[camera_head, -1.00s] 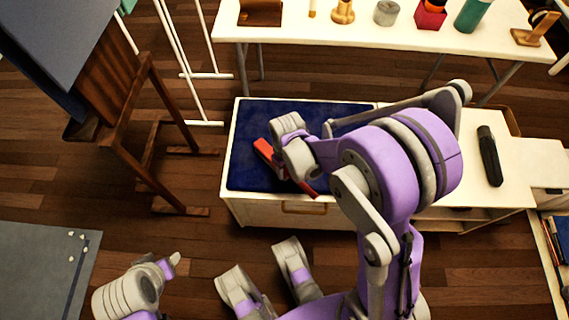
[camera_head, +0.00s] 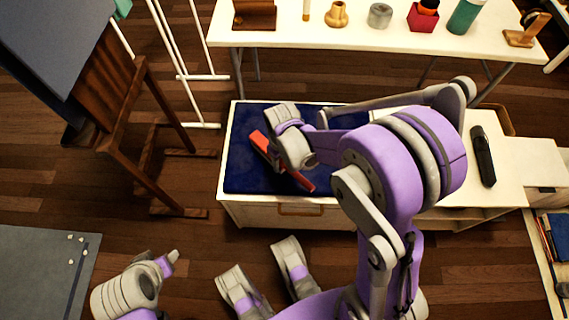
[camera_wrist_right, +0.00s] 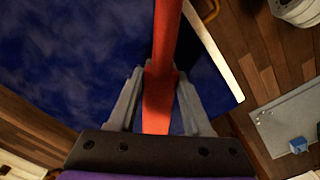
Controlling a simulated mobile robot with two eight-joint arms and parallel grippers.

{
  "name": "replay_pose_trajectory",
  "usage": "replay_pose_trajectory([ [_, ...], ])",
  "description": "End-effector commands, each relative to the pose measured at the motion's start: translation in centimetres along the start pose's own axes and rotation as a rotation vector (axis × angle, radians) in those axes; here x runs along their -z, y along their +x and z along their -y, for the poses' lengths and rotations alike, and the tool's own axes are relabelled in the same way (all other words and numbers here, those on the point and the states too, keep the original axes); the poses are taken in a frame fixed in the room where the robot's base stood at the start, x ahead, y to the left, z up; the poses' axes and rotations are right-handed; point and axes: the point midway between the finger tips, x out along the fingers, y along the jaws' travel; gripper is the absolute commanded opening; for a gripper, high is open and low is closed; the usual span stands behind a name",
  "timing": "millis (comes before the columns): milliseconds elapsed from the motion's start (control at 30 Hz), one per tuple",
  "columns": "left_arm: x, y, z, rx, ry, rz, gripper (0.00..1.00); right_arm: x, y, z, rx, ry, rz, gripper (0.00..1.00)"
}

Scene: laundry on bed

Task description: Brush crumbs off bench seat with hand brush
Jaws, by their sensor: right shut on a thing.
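The bench seat is a dark blue cushion (camera_head: 247,172) on the left part of a low white bench (camera_head: 245,208). The hand brush (camera_head: 305,180) is a long red-orange piece lying at a slant low over the cushion. My right gripper (camera_head: 285,145) is shut on it near its middle. In the right wrist view the red brush (camera_wrist_right: 160,100) runs between the two grey fingers (camera_wrist_right: 160,95), with the blue seat (camera_wrist_right: 60,60) beneath. I cannot tell whether the brush touches the cushion; its bristles are hidden. I can make out no crumbs.
A white table (camera_head: 380,42) with several small objects stands behind the bench. A black object (camera_head: 483,157) lies on the bench's bare right end. A wooden chair-like frame (camera_head: 150,150) stands left. A grey mat (camera_head: 40,275) with small white bits lies front left.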

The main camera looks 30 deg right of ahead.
Motion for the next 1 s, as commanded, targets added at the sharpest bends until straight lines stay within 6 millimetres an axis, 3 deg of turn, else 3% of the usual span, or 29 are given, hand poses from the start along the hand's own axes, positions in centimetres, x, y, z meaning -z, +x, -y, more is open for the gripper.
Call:
replay_pose_trajectory([
  [500,1.2,-3.6,0.0,0.0,0.0,-0.013,0.5,0.7,-4.7,0.3,0.0,0.0,0.0,0.0],
  [1000,1.2,-3.7,0.0,0.0,0.0,-0.013,0.5,0.7,-4.9,0.3,0.0,0.001,0.001,0.0],
])
